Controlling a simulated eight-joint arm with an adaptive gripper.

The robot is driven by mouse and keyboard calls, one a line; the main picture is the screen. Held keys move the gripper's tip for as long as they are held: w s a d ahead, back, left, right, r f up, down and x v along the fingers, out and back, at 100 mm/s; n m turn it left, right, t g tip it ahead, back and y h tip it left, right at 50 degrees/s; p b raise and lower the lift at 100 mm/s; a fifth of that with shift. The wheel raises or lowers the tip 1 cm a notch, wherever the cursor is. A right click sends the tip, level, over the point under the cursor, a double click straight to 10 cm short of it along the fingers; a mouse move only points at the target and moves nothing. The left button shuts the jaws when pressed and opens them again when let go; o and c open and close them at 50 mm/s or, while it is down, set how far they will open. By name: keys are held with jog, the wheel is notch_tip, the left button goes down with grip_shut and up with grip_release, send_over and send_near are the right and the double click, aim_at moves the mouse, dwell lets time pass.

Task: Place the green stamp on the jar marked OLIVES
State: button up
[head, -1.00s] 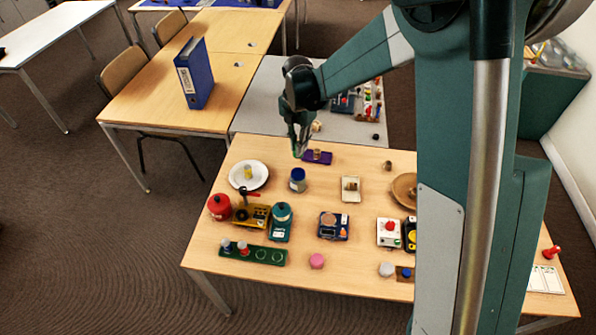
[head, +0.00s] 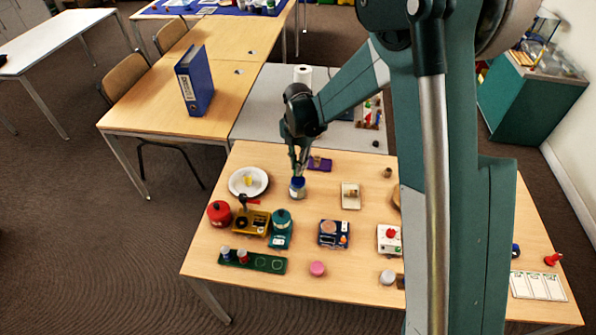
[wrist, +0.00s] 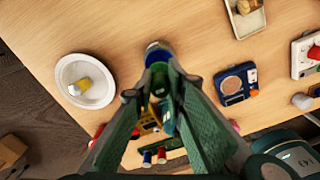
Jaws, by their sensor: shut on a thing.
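A jar with a blue lid (head: 298,183) stands upright on the wooden table in the head view. Its lid also shows in the wrist view (wrist: 157,52). Its label cannot be read. My gripper (head: 298,171) points down right over the lid. In the wrist view my gripper (wrist: 162,92) is shut on a small green thing (wrist: 164,76), which looks like the green stamp. The stamp overlaps the near part of the lid there; whether it touches the lid I cannot tell. In the head view the fingers hide the stamp.
A white plate (head: 236,187) with a yellow-and-white thing lies left of the jar. A purple tray (head: 320,165) is behind, a cream tray (head: 350,202) to the right.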

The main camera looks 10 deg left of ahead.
jog(key=shift+f, duration=1.75)
jog(key=shift+f, duration=0.15)
jog(key=o, duration=0.8)
notch_tip(320, 180, up, 12)
jog(key=shift+r, duration=0.15)
jog(key=shift+r, duration=0.1)
